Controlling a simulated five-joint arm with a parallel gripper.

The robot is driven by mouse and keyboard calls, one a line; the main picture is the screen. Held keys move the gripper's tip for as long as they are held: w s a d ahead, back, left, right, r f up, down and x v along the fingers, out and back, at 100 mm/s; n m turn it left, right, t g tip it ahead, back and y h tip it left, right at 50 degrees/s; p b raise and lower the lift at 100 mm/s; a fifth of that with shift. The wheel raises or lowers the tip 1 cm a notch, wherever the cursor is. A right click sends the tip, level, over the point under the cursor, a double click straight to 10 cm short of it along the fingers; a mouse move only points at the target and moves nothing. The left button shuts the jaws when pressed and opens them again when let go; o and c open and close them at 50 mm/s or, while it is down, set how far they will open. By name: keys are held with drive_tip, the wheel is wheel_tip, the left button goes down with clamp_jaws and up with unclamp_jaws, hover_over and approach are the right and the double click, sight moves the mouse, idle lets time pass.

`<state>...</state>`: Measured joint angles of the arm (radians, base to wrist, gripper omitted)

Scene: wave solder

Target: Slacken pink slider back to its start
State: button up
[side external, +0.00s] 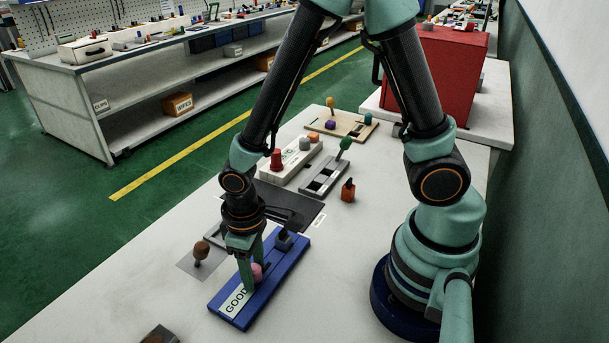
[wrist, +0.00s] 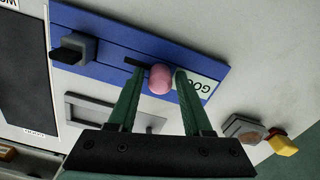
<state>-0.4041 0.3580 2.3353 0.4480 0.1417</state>
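The pink slider (side external: 257,272) is a round pink knob on a blue board (side external: 290,262) marked with a pale "GOOD" label. It also shows in the wrist view (wrist: 160,78), at the end of a dark slot beside the label. My gripper (side external: 256,280) points down over the board. In the wrist view its green fingers (wrist: 159,71) stand on either side of the knob. A small gap shows on the knob's left side, and the right finger is very near it. The fingers look open around the knob; contact is not clear.
A grey block with a dark top (wrist: 75,47) sits at the board's other end. A brown knob on a grey plate (side external: 201,250) stands left of the board. A dark block (side external: 160,335) lies at the front.

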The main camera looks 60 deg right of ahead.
sight(268, 264)
clamp_jaws()
drive_tip(key=shift+d, duration=2.25)
drive_tip(key=shift+o, duration=2.1)
unclamp_jaws()
wheel_tip(268, 264, up, 12)
